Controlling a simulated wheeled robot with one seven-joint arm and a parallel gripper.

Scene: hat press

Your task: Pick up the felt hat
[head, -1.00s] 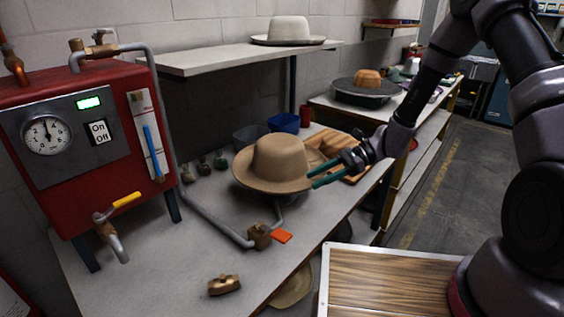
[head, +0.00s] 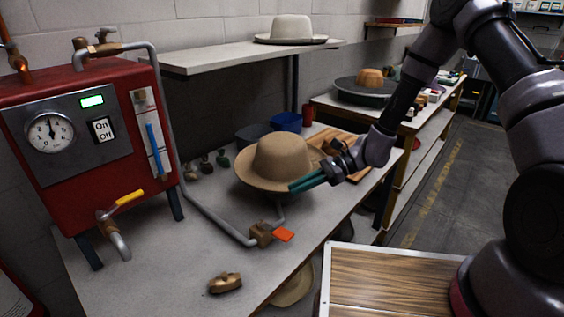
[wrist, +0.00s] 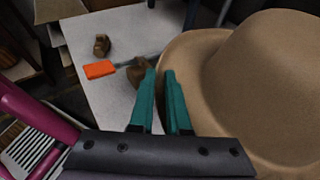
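The felt hat (head: 281,160), tan with a round crown and a wide brim, sits brim down above the bench, over the bent pipe. My gripper (head: 292,186) is at the right front of its brim. In the wrist view the hat (wrist: 262,75) fills the right side. The two green fingers (wrist: 161,72) stand side by side with a narrow gap between them. The left finger is over the bench and the right one overlaps the brim edge. I see no brim clamped between them; whether a finger touches the hat is unclear.
A red boiler box (head: 85,150) with a gauge stands at the left. The bent pipe (head: 215,220) ends near an orange pedal (head: 284,235). A brass piece (head: 225,283) lies on the front of the bench. A wooden form (head: 350,148) is behind my gripper. A white hat (head: 291,29) is on the shelf.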

